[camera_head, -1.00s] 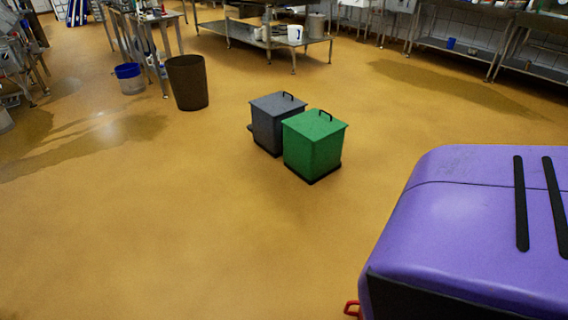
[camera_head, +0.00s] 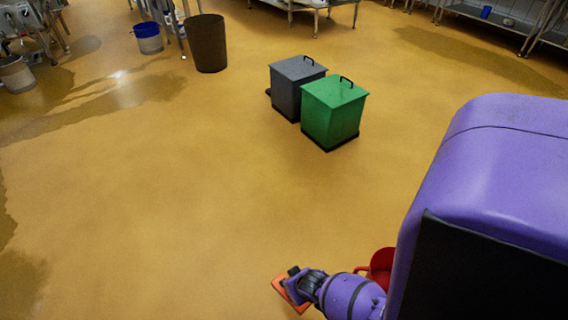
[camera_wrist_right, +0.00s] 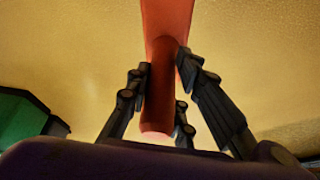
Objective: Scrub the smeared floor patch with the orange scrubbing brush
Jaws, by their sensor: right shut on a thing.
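My right gripper (camera_head: 304,284) is low in the head view, shut on the orange scrubbing brush (camera_head: 287,297). In the right wrist view, the fingers of the right gripper (camera_wrist_right: 163,80) close on both sides of the brush's orange-red handle (camera_wrist_right: 160,110); its bristles are hidden. The brush appears above the floor, but its height is unclear. Darker floor areas show at the left edge (camera_head: 22,283) and at the upper left (camera_head: 95,110); I cannot tell which is the smeared patch or whether some are shadows. My left gripper is not in view.
A grey lidded box (camera_head: 288,88) and a green lidded box (camera_head: 330,118) stand mid-floor. A brown bin (camera_head: 207,45) and a blue-and-white bucket (camera_head: 149,40) stand upper left. A red container (camera_head: 381,265) is partly hidden beside my arm. The central floor is clear.

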